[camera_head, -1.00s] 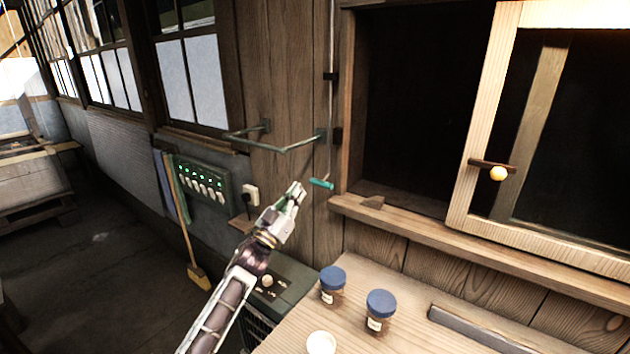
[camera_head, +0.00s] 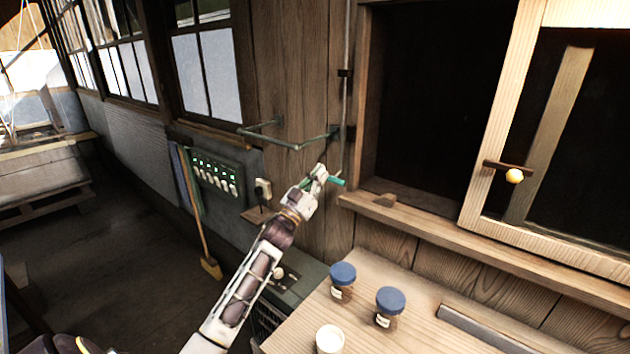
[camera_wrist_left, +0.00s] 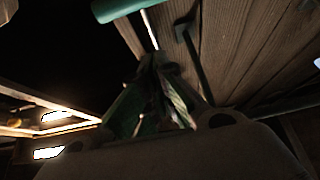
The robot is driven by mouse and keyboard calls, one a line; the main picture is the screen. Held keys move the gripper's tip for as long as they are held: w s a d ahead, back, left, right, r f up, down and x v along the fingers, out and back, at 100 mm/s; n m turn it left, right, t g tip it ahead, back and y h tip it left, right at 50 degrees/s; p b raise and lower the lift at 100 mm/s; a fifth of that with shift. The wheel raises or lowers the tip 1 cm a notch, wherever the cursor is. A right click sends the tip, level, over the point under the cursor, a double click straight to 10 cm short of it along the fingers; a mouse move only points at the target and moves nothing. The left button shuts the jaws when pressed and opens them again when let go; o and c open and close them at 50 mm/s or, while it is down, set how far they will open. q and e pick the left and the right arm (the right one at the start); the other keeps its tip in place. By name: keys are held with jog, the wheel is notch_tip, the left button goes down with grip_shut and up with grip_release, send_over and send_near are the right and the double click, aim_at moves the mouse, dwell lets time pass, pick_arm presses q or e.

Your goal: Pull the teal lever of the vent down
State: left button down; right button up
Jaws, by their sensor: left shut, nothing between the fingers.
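The teal lever (camera_head: 339,182) is a short bar at the lower end of a thin upright metal rod (camera_head: 347,110) on the wooden wall. My left gripper (camera_head: 322,172) is at the lever and overlaps its left part in the head view. In the left wrist view the lever (camera_wrist_left: 118,9) lies at the top edge, beyond the fingertips (camera_wrist_left: 155,60). The fingers are together with nothing between them. A gap shows between fingers and lever there; contact cannot be made out in the head view. My right gripper is not in view.
A green rail (camera_head: 290,145) juts from the wall just above my left gripper. A wooden ledge (camera_head: 430,225) is close on the right. Below are blue-lidded jars (camera_head: 343,282) and a white cup (camera_head: 329,340) on the bench. A switch panel (camera_head: 217,175) is left.

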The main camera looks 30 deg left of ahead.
pick_arm(q)
jog(key=shift+w+d+f+p, duration=0.1)
jog(key=shift+w+f+p, duration=0.15)
jog(key=shift+w, duration=0.45)
jog(key=shift+w+d+f+p, duration=0.1)
jog(key=shift+w+f+p, duration=0.2)
jog(key=shift+w, duration=0.45)
jog(key=shift+w+d+f+p, duration=0.1)
jog(key=shift+w+f, duration=0.25)
jog(key=shift+w, duration=0.35)
jog(key=shift+f+b, duration=1.6)
jog(key=shift+f, duration=1)
jog(key=shift+s, duration=0.1)
jog(key=shift+r, duration=0.15)
